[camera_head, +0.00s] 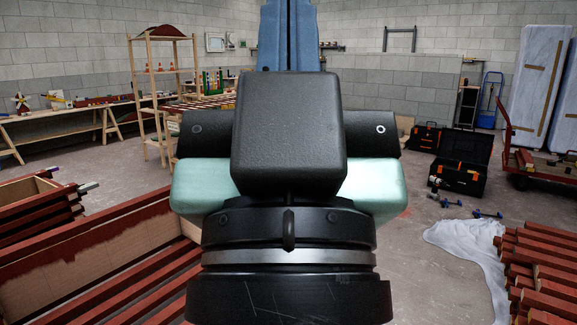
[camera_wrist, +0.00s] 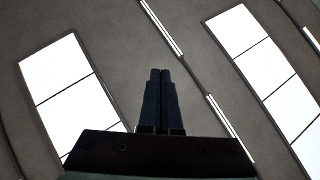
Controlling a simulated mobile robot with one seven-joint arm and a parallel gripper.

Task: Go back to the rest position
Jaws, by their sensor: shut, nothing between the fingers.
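My gripper (camera_wrist: 160,75) points up at the ceiling in the wrist view, its two dark fingers together with nothing between them. In the head view my raised arm and wrist fill the middle of the picture, and the blue-grey fingers (camera_head: 287,35) rise past the top edge. No object is near the fingers in either view. The arm hides the middle of the room behind it.
Red-painted battens lie at the lower left (camera_head: 110,265) and in a stack at the lower right (camera_head: 540,270). A white cloth (camera_head: 465,245) lies on the floor by the right stack. A wooden shelf (camera_head: 165,85) and black toolboxes (camera_head: 462,165) stand farther back. Floor shows between them.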

